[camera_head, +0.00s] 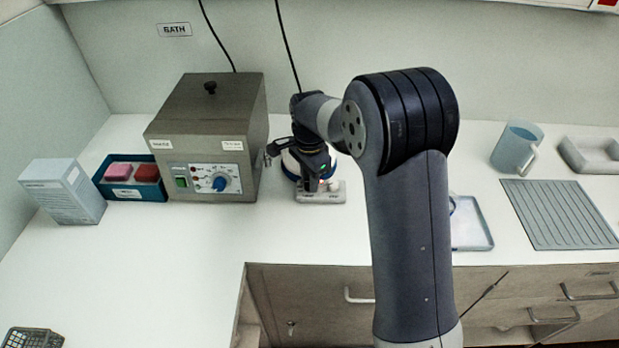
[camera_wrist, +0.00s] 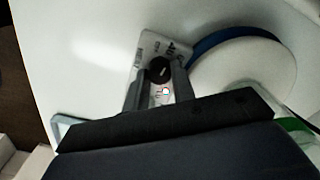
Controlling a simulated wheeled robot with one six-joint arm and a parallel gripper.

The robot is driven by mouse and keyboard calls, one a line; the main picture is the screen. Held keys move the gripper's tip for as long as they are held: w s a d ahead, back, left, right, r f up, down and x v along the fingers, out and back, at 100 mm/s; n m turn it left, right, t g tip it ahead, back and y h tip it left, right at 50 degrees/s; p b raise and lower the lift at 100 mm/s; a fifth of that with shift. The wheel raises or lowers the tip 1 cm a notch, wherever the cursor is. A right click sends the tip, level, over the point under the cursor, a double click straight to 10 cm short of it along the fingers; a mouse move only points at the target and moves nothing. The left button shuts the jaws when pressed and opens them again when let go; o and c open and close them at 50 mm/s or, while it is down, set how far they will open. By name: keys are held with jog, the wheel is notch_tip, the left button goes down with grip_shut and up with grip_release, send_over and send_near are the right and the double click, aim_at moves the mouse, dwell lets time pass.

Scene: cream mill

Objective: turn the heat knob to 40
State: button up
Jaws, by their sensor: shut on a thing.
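A small hotplate with a round white top (camera_wrist: 245,72), a blue rim and a pale grey control panel (camera_wrist: 149,45) lies under my gripper. It also shows partly in the head view, where its panel (camera_head: 321,197) faces front. A black round knob (camera_wrist: 159,69) stands on the panel in the wrist view. My gripper (camera_wrist: 159,77) points down with its two fingers on either side of this knob, shut on it. In the head view my gripper (camera_head: 316,180) hides the knob. The dial marks are too small to read.
A grey bath (camera_head: 208,110) with a blue dial knob (camera_head: 220,183) stands left of the hotplate. Further left are a blue tray (camera_head: 121,191) with pink and red blocks and a box (camera_head: 62,191). A mug (camera_head: 514,148) and a ridged mat (camera_head: 560,214) are right.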

dwell(0.3)
jog(key=o, duration=1)
jog(key=shift+r, duration=0.1)
notch_tip(320, 180, up, 11)
jog(key=shift+f+b, duration=0.15)
jog(key=shift+b, duration=0.25)
notch_tip(320, 180, down, 11)
jog(key=shift+r+p, duration=0.1)
jog(key=shift+p, duration=0.35)
